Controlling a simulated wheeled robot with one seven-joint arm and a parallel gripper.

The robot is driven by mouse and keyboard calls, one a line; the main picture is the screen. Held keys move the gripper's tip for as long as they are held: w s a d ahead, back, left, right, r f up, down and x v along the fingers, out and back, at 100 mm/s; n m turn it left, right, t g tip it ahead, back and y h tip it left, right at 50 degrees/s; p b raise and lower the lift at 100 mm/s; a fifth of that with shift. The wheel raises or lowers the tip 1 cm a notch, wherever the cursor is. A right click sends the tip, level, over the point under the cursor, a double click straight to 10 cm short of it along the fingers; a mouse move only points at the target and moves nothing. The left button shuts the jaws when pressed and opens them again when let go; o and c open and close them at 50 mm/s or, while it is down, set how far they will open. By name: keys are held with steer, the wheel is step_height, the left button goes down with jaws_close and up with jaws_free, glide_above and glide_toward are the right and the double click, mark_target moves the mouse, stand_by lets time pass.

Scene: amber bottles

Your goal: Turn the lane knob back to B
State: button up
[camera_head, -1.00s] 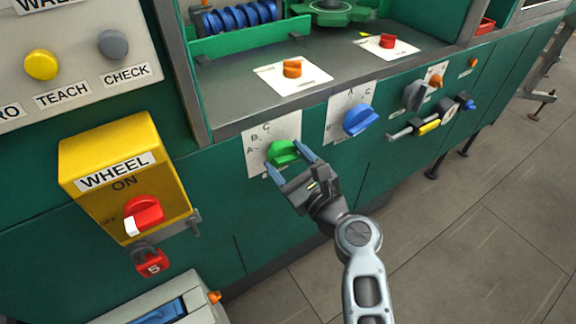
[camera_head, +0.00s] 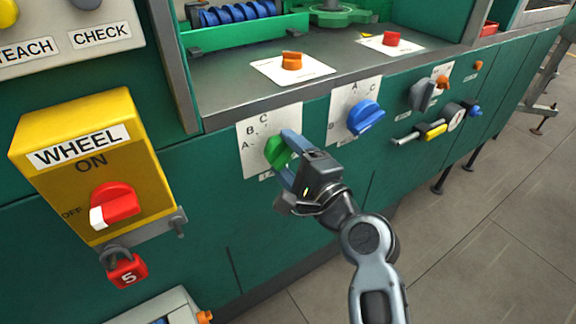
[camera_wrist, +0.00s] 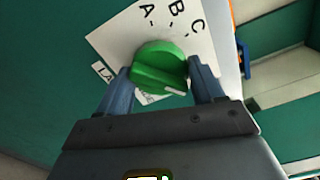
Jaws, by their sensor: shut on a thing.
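The green knob (camera_head: 277,152) sits on a white plate (camera_head: 255,125) lettered A, B and C on the green machine front. My gripper (camera_head: 286,156) is shut on this knob, one blue finger on each side. In the wrist view the knob (camera_wrist: 158,64) is between the fingertips, and its ridge slants down to the right. A white line shows on the ridge's lower right end, away from the letters. I cannot tell which letter the knob is set to. A label starting "LA" lies below it, partly hidden by a finger.
A blue knob (camera_head: 364,117) on its own lettered plate is close to the right. A yellow WHEEL switch box (camera_head: 95,170) with a red padlock (camera_head: 127,270) juts out at left. A grey ledge (camera_head: 225,95) runs above. Open floor lies at right.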

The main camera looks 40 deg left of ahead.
steer(key=n+b, duration=0.2)
steer(key=n, duration=0.1)
steer(key=n+b, duration=0.1)
steer(key=shift+f+n+b, duration=0.3)
steer(key=shift+b, duration=0.05)
steer(key=n+b, duration=0.4)
steer(key=shift+n, duration=0.3)
steer(key=n+b, duration=0.4)
steer(key=shift+n, duration=0.3)
steer(key=n+b, duration=0.3)
steer(key=n, duration=0.1)
steer(key=shift+s+r+n+b, duration=0.1)
steer(key=shift+r+n+b, duration=0.05)
steer(key=shift+n+b, duration=0.25)
steer(key=shift+r, duration=0.1)
steer(key=o, duration=1)
steer(key=shift+o, duration=0.2)
steer(key=shift+d, duration=0.1)
steer(key=v, duration=0.7)
steer(key=shift+d+p, duration=0.25)
steer(key=shift+p, duration=0.05)
